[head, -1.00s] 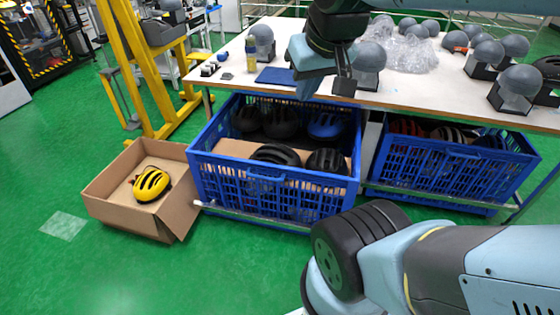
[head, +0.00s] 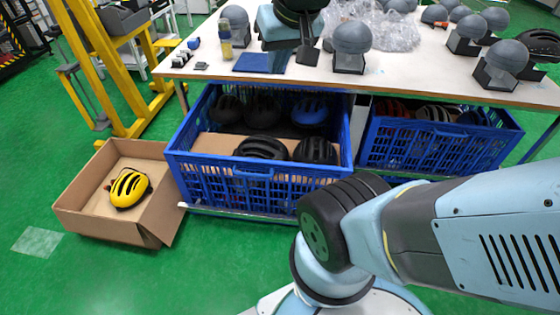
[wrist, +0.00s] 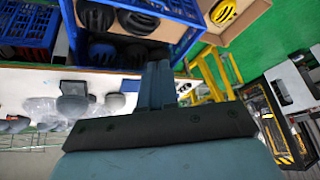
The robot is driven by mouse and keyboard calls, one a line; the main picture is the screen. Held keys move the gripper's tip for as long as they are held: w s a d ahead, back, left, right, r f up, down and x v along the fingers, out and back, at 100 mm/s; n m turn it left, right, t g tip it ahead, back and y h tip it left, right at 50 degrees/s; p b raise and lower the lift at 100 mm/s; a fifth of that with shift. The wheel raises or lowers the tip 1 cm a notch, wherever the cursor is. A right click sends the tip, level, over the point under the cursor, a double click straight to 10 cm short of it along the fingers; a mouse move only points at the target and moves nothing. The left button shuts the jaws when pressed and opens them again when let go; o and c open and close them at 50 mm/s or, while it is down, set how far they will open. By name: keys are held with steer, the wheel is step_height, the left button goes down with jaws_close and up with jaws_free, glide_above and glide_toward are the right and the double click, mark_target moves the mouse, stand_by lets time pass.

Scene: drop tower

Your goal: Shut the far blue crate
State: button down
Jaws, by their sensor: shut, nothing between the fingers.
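Two blue plastic crates hold helmets at the table's front. The left one (head: 180,163) is drawn out in front of the table, with black helmets and one blue helmet inside. The right one (head: 500,141) sits farther right, partly under the tabletop, with red, grey and blue helmets. I cannot tell which is called far. My gripper (head: 279,68) is shut and empty, above the left crate's back in the picture, against the table edge. In the wrist view its closed fingers (wrist: 158,85) point toward a blue crate rim (wrist: 188,42), apart or touching I cannot tell.
The white table (head: 400,75) bears grey head forms (head: 350,45), a clear plastic heap (head: 395,32) and a blue mat (head: 252,62). An open cardboard box (head: 75,207) with a yellow helmet (head: 129,188) stands left. A yellow frame (head: 105,85) is behind it. Green floor lies clear in front.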

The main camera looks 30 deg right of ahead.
steer(key=w+a+f+m, duration=0.1)
steer(key=w+f+m, duration=0.4)
steer(key=w+f, duration=0.5)
steer(key=w+a+f+m, duration=0.2)
steer(key=w+f+m, duration=0.4)
steer(key=w, duration=0.6)
steer(key=m+g+h, duration=0.3)
steer(key=m+h, duration=0.4)
steer(key=m, duration=0.5)
glide_toward(294, 174)
step_height(294, 174, down, 4)
steer(key=s, duration=0.2)
steer(key=shift+w+d, duration=0.95)
steer(key=shift+w, duration=0.1)
steer(key=shift+w+d, duration=0.3)
steer(key=shift+w, duration=0.25)
